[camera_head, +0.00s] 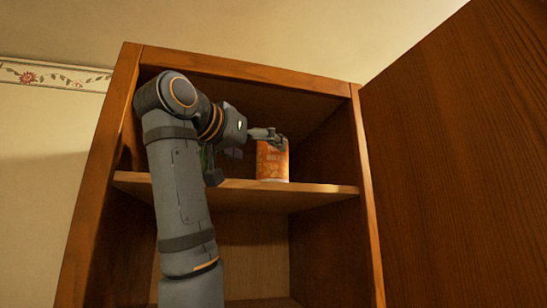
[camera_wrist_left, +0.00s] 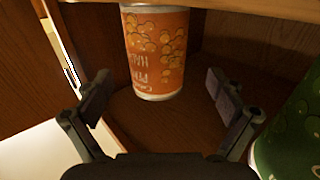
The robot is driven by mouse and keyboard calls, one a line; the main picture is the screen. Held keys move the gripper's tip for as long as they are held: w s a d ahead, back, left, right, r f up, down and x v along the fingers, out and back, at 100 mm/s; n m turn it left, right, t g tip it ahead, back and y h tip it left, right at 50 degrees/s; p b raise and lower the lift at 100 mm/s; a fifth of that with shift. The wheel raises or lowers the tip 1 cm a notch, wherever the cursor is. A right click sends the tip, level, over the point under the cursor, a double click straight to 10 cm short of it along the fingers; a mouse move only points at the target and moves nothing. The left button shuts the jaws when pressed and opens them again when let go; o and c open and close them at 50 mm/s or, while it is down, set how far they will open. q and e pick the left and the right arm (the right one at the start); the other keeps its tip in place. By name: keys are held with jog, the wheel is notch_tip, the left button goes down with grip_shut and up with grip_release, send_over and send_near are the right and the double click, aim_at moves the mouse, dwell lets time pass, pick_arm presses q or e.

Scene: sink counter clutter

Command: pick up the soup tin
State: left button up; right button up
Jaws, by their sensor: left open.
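The tin (camera_head: 272,164) is an orange cylinder with a printed label and stands upright on the cabinet's upper shelf. In the left wrist view the same tin (camera_wrist_left: 157,52) sits ahead, between the two spread fingers, with silvery rims. My left gripper (camera_head: 268,136) reaches into the cabinet from the left, and a finger overlaps the tin's top in the head view. In the wrist view the jaws (camera_wrist_left: 160,82) are open and empty, with space on both sides of the tin. My right gripper is not in view.
The shelf (camera_head: 325,194) is bounded by the wooden cabinet's side walls and top. An open door (camera_head: 455,150) fills the right. A green printed object (camera_wrist_left: 293,138) is close to the right finger in the wrist view.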

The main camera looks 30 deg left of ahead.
aim_at(272, 158)
pick_arm(q)
jog(key=shift+w+a+f, duration=0.1)
jog(key=shift+w, duration=0.65)
jog(key=shift+w+r+p, duration=0.2)
jog(key=shift+w+p, duration=0.15)
jog(key=shift+p, duration=0.45)
jog(key=w+p, duration=0.2)
jog(key=shift+w+d+f, duration=0.1)
jog(key=shift+w+d, duration=0.1)
jog(key=shift+w, duration=0.15)
jog(key=shift+w+a+f, duration=0.1)
jog(key=shift+w+f, duration=0.2)
jog(key=shift+w, duration=0.2)
jog(key=shift+s, duration=0.15)
jog(key=shift+c, duration=1.3)
jog(key=shift+s+r, duration=0.15)
jog(key=shift+s, duration=0.05)
jog(key=c, duration=1.4)
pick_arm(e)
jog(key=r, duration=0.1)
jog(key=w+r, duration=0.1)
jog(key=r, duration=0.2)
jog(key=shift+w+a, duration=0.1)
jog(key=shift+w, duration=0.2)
